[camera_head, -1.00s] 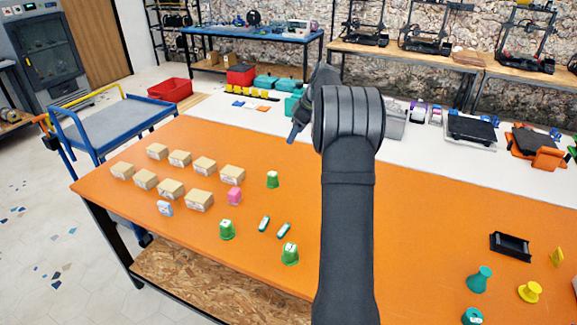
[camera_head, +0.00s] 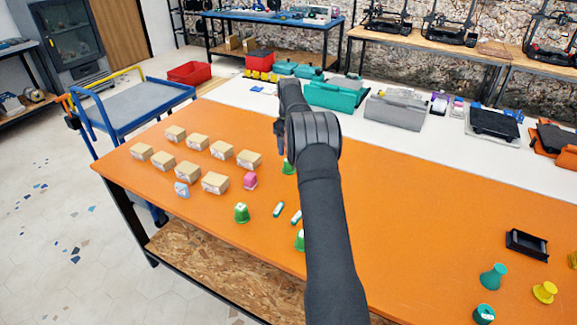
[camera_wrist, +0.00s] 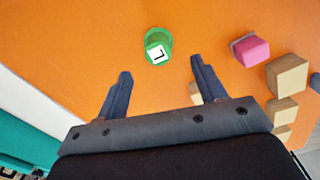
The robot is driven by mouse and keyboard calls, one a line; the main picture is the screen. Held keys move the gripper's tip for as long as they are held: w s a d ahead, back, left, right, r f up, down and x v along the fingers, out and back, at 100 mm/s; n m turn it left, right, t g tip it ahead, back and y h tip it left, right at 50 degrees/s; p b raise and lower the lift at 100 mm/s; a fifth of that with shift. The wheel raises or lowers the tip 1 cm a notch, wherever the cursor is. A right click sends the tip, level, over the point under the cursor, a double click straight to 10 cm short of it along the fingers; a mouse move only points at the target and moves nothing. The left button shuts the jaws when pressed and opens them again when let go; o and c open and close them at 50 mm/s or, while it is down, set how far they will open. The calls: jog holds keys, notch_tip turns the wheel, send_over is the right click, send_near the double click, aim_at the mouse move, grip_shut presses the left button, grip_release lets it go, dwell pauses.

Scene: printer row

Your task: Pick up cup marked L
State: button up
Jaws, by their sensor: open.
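The green cup (camera_wrist: 166,35) has a white label with a black L and lies ahead of my fingertips in the wrist view. My gripper (camera_wrist: 160,67) is open, with nothing between its two dark fingers. In the head view my gripper (camera_head: 279,132) hangs above the orange table, close to a green cup (camera_head: 287,168) that my arm partly hides. This appears to be the L cup; its letter cannot be read there. Two other green cups stand nearer the front, one clear (camera_head: 242,214) and one mostly behind my arm (camera_head: 300,241).
A pink block (camera_head: 250,181) stands left of the far green cup, with several cardboard boxes (camera_head: 214,183) beyond it. Two small green-and-white pieces (camera_head: 278,210) lie near the front cups. Teal cups (camera_head: 493,277) and a yellow piece (camera_head: 544,292) are far right.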

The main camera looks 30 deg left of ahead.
notch_tip(320, 180, down, 4)
jog(key=shift+f, duration=0.2)
jog(key=shift+w+a+f, duration=0.15)
jog(key=shift+w+f, duration=0.05)
jog(key=shift+f, duration=1.15)
jog(key=shift+w+a+f, duration=0.1)
jog(key=shift+w+f, duration=0.05)
jog(key=shift+f, duration=1.15)
jog(key=c, duration=0.7)
